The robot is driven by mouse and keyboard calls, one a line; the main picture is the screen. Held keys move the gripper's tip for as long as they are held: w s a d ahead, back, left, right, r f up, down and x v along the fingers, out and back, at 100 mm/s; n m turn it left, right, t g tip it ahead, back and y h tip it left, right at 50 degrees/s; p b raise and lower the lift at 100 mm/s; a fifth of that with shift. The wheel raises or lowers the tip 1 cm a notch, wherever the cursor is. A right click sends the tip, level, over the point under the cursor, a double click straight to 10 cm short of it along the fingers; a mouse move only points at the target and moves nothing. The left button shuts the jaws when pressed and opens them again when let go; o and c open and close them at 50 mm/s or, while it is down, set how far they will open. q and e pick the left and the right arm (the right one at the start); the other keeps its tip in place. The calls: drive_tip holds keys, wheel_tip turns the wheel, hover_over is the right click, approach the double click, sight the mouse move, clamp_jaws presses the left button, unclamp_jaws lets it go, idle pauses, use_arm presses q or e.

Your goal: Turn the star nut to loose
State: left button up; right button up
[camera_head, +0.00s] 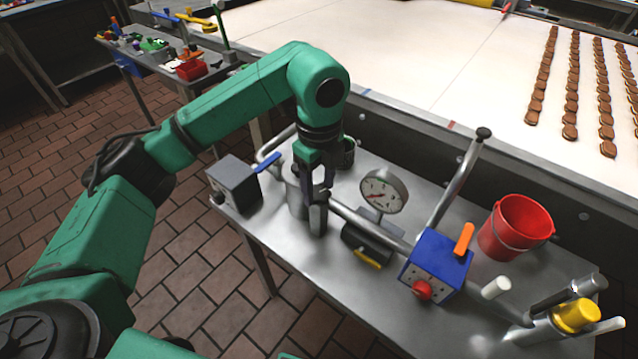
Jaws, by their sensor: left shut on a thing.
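My left gripper (318,190) points down over the metal table, at the left part of the pipe assembly. Its fingers are shut on a grey metal piece (317,218), which looks like an arm of the star nut at the pipe joint. The fingers and wrist cover much of this joint, so the nut's full shape is hidden. A steel pipe (365,226) runs from the joint to the right. A round white pressure gauge (383,190) stands just right of the gripper. My right gripper is not in view.
A blue box (437,262) with an orange lever and red knob sits right of the gauge. A grey box (235,184) with a blue lever is at left. A red bucket (515,228) and yellow cap (576,315) are at right. A conveyor (450,70) lies behind.

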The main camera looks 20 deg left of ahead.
sight(318, 192)
use_arm(q)
drive_tip(key=o, duration=1.4)
drive_tip(key=shift+w+r, duration=0.1)
drive_tip(key=shift+r, duration=0.1)
drive_tip(key=shift+c, duration=0.2)
drive_tip(key=shift+f, duration=0.1)
drive_tip(key=shift+r, duration=0.45)
wheel_tip(318, 192, up, 14)
drive_tip(key=p, duration=0.1)
drive_tip(key=shift+f, duration=0.15)
